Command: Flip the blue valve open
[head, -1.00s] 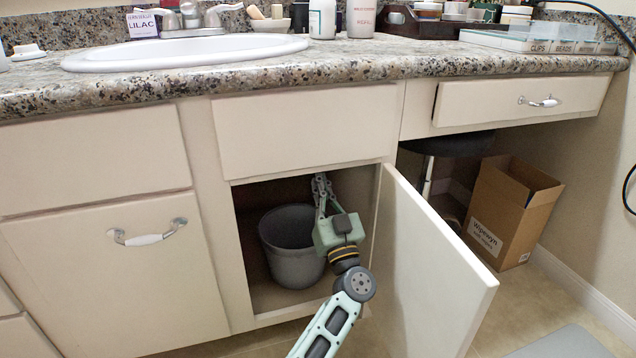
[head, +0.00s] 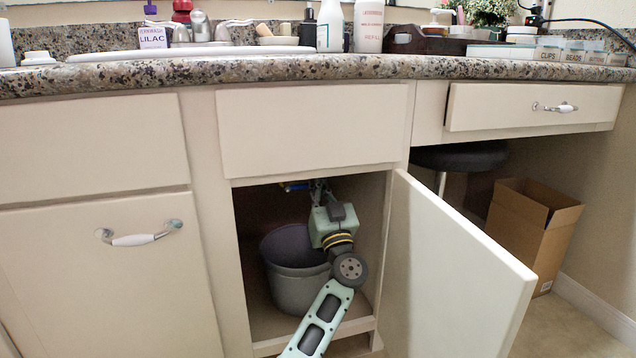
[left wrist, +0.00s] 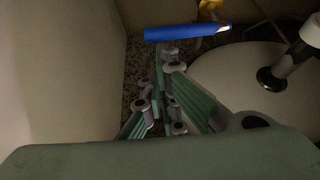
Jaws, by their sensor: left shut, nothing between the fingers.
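The blue valve handle (left wrist: 187,32) is a straight blue lever lying crosswise in the left wrist view, with a yellow metal fitting (left wrist: 209,8) at its right end. In the head view a small part of the blue handle (head: 294,186) shows under the top edge of the cabinet opening. My left gripper (head: 318,185) reaches up inside the cabinet. In the left wrist view its fingers (left wrist: 167,52) are shut and empty, with their tips just below the handle's left half. I cannot tell whether they touch it. My right gripper is not in view.
A grey bucket (head: 293,285) stands in the cabinet, left of my arm. The open cabinet door (head: 450,275) swings out to the right. The cabinet wall (left wrist: 65,70) is close on the left in the wrist view. A cardboard box (head: 525,235) stands beyond the door.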

